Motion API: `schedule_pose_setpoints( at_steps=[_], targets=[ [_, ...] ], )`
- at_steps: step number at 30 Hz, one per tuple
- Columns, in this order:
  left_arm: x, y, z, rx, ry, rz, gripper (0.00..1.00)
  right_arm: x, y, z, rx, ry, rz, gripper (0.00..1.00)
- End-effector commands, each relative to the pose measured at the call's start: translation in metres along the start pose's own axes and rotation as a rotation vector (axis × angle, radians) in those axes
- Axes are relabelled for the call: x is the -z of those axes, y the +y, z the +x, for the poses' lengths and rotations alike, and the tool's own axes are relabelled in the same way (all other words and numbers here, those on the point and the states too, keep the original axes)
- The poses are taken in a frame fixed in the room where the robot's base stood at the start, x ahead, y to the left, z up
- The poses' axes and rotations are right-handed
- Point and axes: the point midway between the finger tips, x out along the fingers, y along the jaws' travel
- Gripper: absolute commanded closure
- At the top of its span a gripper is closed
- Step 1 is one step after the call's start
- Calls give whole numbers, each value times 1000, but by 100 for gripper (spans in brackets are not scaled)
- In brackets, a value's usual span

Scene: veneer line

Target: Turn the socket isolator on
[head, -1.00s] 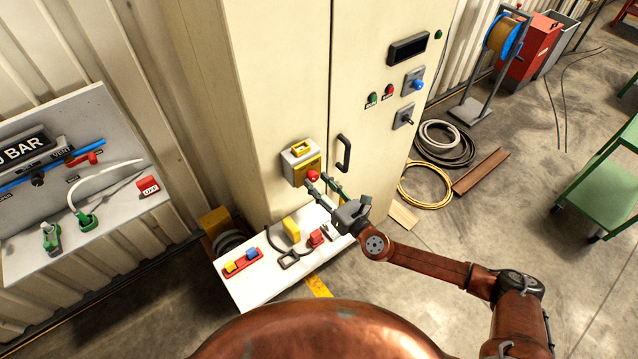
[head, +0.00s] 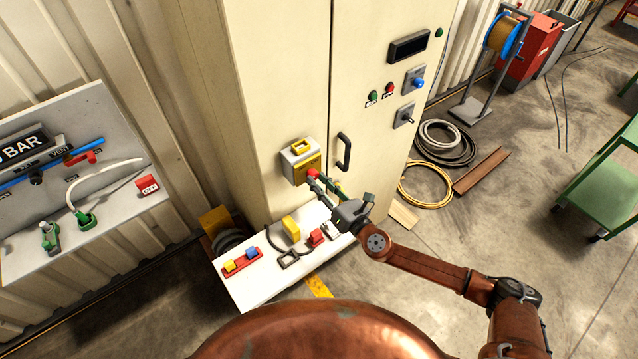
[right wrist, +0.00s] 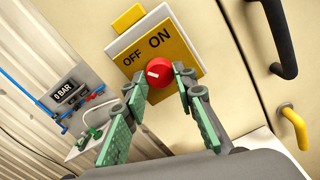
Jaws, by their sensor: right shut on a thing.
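The socket isolator (head: 301,163) is a grey box with a yellow front plate, low on the cream cabinet. In the right wrist view its plate (right wrist: 150,48) reads OFF and ON. Its round red knob (right wrist: 158,73) carries a white mark on the side towards OFF; the knob also shows in the head view (head: 312,173). My right gripper (right wrist: 163,80) is shut on the knob, with a green-padded finger on each side of it. In the head view the right gripper (head: 319,179) partly covers the isolator's lower edge. My left gripper is in neither view.
A dark door handle (head: 344,152) stands out just right of the isolator. Below is a white board (head: 255,290) with plugs and a cable. A panel marked BAR (head: 110,205) is at the left. Cable coils (head: 425,187) lie on the floor at the right.

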Motion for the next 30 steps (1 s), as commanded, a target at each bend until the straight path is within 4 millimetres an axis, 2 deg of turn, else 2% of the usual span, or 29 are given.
schedule_pose_setpoints(
  at_steps=[12, 30],
  targets=[
    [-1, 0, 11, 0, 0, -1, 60, 0, 1, 0, 0, -3, 384, 99],
    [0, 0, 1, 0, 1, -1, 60, -2, 1, 0, 0, -2, 952, 99]
  ],
)
